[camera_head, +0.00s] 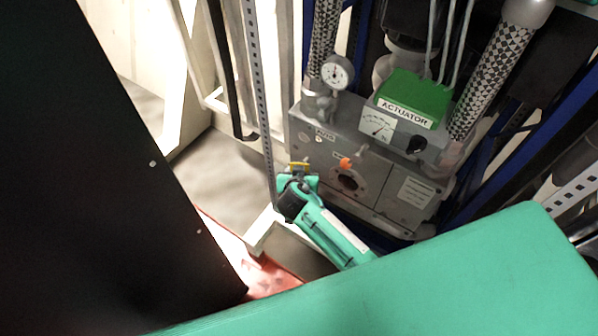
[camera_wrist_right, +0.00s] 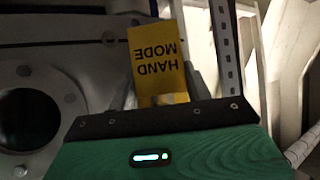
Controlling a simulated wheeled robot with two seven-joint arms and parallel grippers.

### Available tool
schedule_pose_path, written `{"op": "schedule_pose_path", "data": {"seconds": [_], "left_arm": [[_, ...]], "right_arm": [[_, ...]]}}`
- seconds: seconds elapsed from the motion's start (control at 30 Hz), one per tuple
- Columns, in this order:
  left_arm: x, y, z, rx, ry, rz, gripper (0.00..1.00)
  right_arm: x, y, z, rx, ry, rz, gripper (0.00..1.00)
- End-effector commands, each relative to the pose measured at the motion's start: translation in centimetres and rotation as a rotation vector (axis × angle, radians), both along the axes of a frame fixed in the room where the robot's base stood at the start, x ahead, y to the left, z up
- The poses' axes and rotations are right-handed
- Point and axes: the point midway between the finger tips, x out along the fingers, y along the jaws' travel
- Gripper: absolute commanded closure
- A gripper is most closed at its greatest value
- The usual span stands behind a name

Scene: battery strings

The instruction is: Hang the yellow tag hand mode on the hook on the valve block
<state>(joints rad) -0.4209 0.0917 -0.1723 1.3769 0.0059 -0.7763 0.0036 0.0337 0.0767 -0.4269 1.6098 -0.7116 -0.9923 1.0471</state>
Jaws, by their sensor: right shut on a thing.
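The yellow tag (camera_wrist_right: 158,60) reads "HAND MODE", upside down in the right wrist view, and stands out beyond my gripper's dark edge. In the head view only a small yellow part of the tag (camera_head: 299,166) shows. My right gripper (camera_head: 298,174) is shut on the tag, in front of the left side of the grey valve block (camera_head: 316,152). I see a gap between the tag and the block's orange part in the head view. I cannot make out the hook clearly. My left gripper is not in view.
The block carries an orange part (camera_head: 346,162) above a dark round opening, a gauge (camera_head: 337,72) and a green actuator box (camera_head: 414,96). A perforated metal upright (camera_head: 258,90) stands close to my right gripper. A black panel (camera_head: 90,190) fills the left.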

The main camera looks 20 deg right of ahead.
Motion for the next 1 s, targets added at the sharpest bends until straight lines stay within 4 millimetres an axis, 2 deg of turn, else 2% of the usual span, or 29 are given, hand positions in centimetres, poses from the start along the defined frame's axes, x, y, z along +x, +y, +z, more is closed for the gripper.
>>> {"op": "schedule_pose_path", "data": {"seconds": [0.07,0.1,0.2,0.77,1.0], "left_arm": [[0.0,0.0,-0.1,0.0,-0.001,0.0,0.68],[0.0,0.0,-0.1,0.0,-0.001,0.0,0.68],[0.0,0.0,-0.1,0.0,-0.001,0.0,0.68],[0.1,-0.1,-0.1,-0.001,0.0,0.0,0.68],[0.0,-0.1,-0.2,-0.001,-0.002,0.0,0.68]], "right_arm": [[0.1,-0.8,-0.3,-0.008,0.004,-0.01,0.75],[0.1,-0.8,-0.3,-0.009,0.005,-0.009,0.44],[0.1,-0.8,-0.4,-0.009,0.005,-0.01,0.24],[-0.3,-0.8,-0.4,-0.014,0.009,-0.013,0.24],[-2.8,0.5,1.6,-0.008,0.006,-0.009,0.24]]}}
